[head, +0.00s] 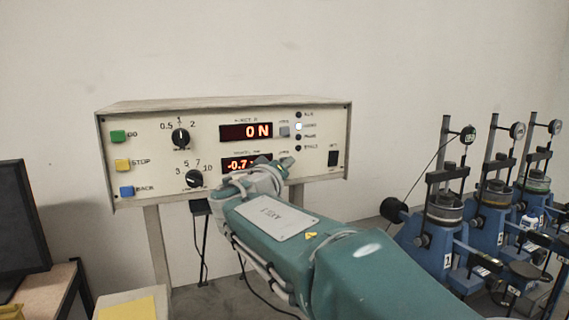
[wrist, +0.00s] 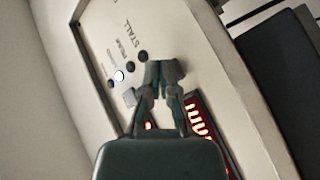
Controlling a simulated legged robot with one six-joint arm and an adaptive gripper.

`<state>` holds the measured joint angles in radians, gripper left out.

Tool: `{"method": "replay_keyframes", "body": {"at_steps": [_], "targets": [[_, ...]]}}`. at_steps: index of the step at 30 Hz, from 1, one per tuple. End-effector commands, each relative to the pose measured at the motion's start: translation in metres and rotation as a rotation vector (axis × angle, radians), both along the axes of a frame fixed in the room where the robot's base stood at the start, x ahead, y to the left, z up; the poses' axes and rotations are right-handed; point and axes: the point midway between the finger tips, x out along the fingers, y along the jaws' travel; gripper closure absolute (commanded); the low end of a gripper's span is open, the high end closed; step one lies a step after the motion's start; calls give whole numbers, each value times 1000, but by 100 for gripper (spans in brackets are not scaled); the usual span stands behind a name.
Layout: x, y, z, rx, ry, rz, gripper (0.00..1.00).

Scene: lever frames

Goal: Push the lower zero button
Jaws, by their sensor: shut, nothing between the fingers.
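The cream control panel (head: 222,150) carries two red displays. The lower display (head: 240,163) reads about -0.7, partly covered by my arm. A grey button (wrist: 130,97) shows left of the fingers. I cannot tell whether the tips touch.
Green, yellow and blue buttons (head: 122,164) and two black knobs (head: 181,139) are on the panel's left. Indicator lights (head: 299,126) and a black switch (head: 333,158) are on its right. Blue test stands (head: 435,240) are to the right, a dark monitor (head: 22,220) at left.

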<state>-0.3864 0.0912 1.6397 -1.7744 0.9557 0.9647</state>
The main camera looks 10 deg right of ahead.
Motion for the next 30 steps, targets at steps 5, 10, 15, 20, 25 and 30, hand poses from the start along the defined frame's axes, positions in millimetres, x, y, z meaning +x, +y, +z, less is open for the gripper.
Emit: {"method": "replay_keyframes", "body": {"at_steps": [5,10,15,20,25,30], "targets": [[2,0,0,0,0,0,100],[3,1,0,0,0,0,100],[3,1,0,0,0,0,100],[0,0,0,0,-1,1,100],[-9,-2,0,0,-1,1,100],[-13,-3,0,0,1,1,100]]}}
